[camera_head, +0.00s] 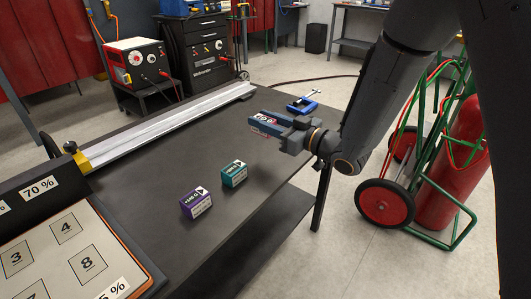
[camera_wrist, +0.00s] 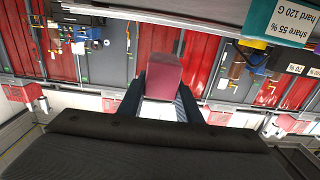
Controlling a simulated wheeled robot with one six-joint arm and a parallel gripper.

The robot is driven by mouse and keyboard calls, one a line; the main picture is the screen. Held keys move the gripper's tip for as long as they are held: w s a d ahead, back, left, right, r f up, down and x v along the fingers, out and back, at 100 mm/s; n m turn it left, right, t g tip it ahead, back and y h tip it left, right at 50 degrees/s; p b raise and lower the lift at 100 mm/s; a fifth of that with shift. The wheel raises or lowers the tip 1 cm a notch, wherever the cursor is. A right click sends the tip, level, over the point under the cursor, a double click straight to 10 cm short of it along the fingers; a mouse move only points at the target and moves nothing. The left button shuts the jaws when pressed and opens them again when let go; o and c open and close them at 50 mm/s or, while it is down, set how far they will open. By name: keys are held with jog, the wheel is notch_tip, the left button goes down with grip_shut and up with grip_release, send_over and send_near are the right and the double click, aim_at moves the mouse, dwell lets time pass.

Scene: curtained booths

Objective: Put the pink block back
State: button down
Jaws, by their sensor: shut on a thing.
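My gripper (camera_head: 266,124) reaches in from the right over the far right part of the dark table (camera_head: 170,150). It is shut on the pink block (camera_wrist: 163,75), which shows dull pink-red between the two fingers in the wrist view. In the head view the fingers cover most of this block, and only a small labelled part shows. A teal block (camera_head: 234,174) and a purple block (camera_head: 195,203) stand on the table, nearer and to the left, apart from my gripper.
A board with numbered squares (camera_head: 62,255) lies at the near left. A metal rail (camera_head: 165,122) runs along the far edge, and a blue clamp (camera_head: 303,105) sits at the far corner. A cart with a red cylinder (camera_head: 455,170) stands right of the table. The middle tabletop is clear.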

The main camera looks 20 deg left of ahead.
jog(key=shift+w+f, duration=0.1)
jog(key=shift+f, duration=4)
jog(key=shift+f, duration=0.15)
jog(key=c, duration=1.3)
grip_release()
jog(key=shift+d+f, duration=0.1)
jog(key=shift+d, duration=0.3)
jog(key=v, duration=1.1)
jog(key=shift+s+d+b, duration=0.15)
jog(key=shift+s+b, duration=0.1)
jog(key=shift+b, duration=0.1)
